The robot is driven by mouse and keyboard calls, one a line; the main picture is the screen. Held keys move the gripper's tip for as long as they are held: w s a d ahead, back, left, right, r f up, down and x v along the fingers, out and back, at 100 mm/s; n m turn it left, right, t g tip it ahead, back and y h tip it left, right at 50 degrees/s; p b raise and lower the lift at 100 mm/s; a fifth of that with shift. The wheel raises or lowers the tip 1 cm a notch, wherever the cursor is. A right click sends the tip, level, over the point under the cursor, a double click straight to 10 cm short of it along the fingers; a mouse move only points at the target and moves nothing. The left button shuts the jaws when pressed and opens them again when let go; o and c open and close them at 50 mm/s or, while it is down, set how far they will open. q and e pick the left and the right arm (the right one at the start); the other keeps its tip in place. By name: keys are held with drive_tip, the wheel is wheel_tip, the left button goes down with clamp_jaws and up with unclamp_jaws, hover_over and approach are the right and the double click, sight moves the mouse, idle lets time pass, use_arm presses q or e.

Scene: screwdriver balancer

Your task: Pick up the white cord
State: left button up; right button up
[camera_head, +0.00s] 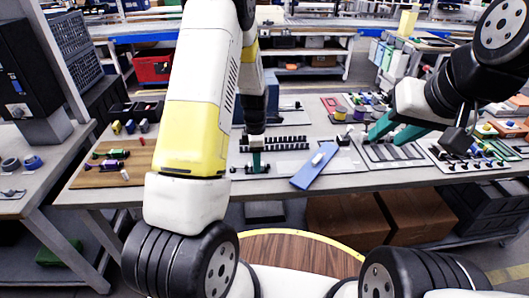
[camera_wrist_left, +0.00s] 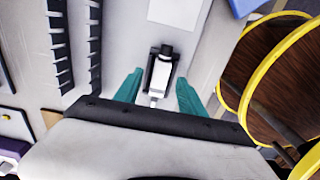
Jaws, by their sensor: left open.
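My left gripper (camera_head: 256,166) points down at the near part of the table, left of the blue board. In the left wrist view its green fingers (camera_wrist_left: 158,86) are spread apart. Between and just ahead of them is a small white piece in a black holder (camera_wrist_left: 161,73), on the light table surface. Neither finger visibly touches it. I cannot tell whether this piece is the white cord; no clear cord shows. My right gripper (camera_head: 381,141) is over the right part of the table, its green fingers apart and nothing seen between them.
A blue board (camera_head: 313,169) lies tilted near the table's front edge. Black slotted racks (camera_head: 275,143) stand behind my left gripper. A wooden board (camera_head: 112,166) with coloured tools lies at the left. Yellow-rimmed round wooden tops (camera_head: 290,252) are below the front edge.

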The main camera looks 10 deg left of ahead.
use_arm(q)
drive_tip(key=shift+f, duration=0.3)
clamp_jaws()
drive_tip(key=shift+r, duration=0.15)
drive_tip(key=shift+r, duration=0.6)
wheel_tip(320, 180, up, 2)
drive_tip(key=shift+r, duration=0.2)
drive_tip(key=s+r, duration=0.2)
drive_tip(key=s, duration=0.6)
drive_tip(key=s+r, duration=0.3)
drive_tip(key=s, duration=0.5)
drive_tip(key=shift+d+r, duration=0.35)
drive_tip(key=shift+d, duration=0.05)
